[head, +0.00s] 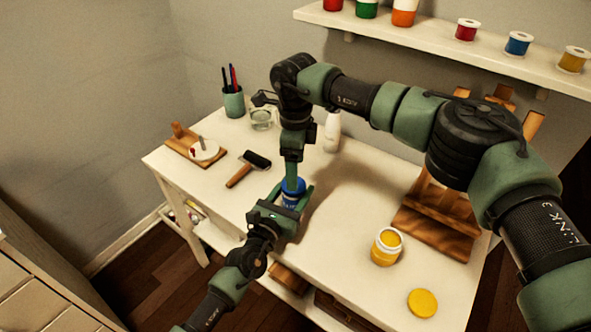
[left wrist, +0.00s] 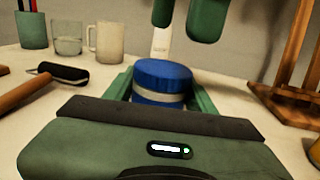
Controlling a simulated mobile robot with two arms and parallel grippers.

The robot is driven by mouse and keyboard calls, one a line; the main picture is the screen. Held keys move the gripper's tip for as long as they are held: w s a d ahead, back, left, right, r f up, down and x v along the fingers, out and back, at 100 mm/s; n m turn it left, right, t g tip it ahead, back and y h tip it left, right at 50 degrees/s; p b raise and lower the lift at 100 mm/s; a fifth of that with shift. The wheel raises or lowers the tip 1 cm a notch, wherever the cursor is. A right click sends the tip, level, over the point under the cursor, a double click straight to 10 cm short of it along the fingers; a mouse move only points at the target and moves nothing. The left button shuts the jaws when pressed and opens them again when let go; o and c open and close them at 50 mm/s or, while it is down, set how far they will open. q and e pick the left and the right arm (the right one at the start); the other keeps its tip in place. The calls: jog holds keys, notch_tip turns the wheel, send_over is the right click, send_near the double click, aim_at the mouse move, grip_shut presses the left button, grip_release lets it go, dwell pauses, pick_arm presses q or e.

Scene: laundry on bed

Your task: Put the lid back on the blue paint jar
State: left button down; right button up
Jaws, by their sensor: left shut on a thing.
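The blue paint jar (head: 290,199) stands upright near the table's front edge. Its blue lid (left wrist: 162,76) sits on top, with a pale band of the jar below it in the left wrist view. My left gripper (head: 287,202) is shut around the jar's sides, reaching in from the front. My right gripper (head: 291,180) points down over the jar from above. In the left wrist view its two green fingers (left wrist: 184,16) are apart, with nothing seen between them and a gap above the lid. Whether the lid is fully seated cannot be told.
An open yellow paint jar (head: 386,247) and its yellow lid (head: 422,303) are at the right. A brayer (head: 249,168), a palette (head: 204,150), a pen cup (head: 233,102) and a glass (head: 261,119) stand left and behind. A wooden easel (head: 435,222) is at the right.

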aim_at(294, 198)
jog(key=shift+c, duration=0.4)
jog(key=shift+a+r, duration=0.4)
jog(key=shift+r, duration=0.85)
jog(key=shift+d+r+m, duration=0.2)
jog(key=shift+r+m, duration=0.15)
jog(key=shift+m, duration=0.05)
jog(key=shift+f, duration=4)
jog(key=shift+w, duration=0.1)
jog(key=c, duration=1.5)
